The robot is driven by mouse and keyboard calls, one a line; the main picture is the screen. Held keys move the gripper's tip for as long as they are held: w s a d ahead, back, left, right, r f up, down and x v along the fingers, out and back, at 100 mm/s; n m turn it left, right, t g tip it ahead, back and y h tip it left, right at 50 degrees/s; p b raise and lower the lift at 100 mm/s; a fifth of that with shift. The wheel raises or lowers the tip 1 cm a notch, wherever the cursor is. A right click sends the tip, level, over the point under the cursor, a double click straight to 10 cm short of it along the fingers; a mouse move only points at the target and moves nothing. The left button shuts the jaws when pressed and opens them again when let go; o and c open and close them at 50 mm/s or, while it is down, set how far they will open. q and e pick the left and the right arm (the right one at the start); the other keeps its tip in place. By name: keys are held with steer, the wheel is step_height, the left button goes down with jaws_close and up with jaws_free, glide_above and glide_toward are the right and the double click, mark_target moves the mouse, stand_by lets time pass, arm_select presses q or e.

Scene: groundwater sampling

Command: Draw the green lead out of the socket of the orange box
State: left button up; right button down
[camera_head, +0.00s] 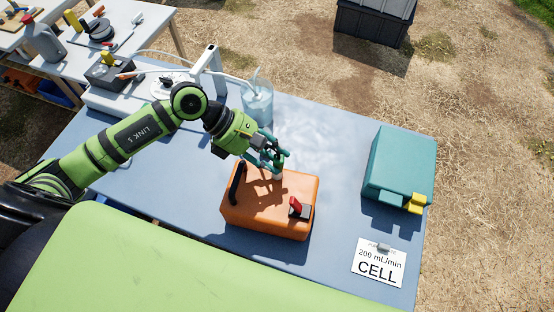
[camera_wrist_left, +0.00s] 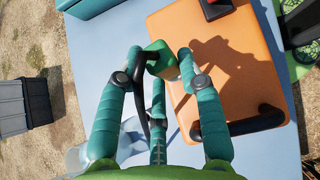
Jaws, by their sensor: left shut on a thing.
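The orange box (camera_head: 262,210) lies on the blue-grey table, with a black handle on its left part and a red-and-black switch (camera_head: 296,208) near its front right. My left gripper (camera_head: 272,162) is over the back edge of the box. In the left wrist view, its fingers are shut on the green lead's (camera_wrist_left: 162,62) block-like plug, beside the edge of the orange box (camera_wrist_left: 235,60). A dark cable (camera_wrist_left: 143,98) curves from the plug down between the fingers. The socket is hidden, and I cannot tell whether the plug is still seated. My right gripper is not in view.
A teal case (camera_head: 400,162) with a yellow latch stands on the right, above a "CELL" card (camera_head: 378,262). A clear beaker (camera_head: 257,102) with tubing stands behind my gripper. The table between box and teal case is clear.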

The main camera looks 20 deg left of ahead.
arm_select(q)
steer(key=shift+r+p, duration=0.3)
steer(key=shift+r, duration=0.7)
jaws_close()
step_height(320, 180, up, 4)
steer(key=shift+f+p, duration=0.2)
steer(key=shift+p, duration=1)
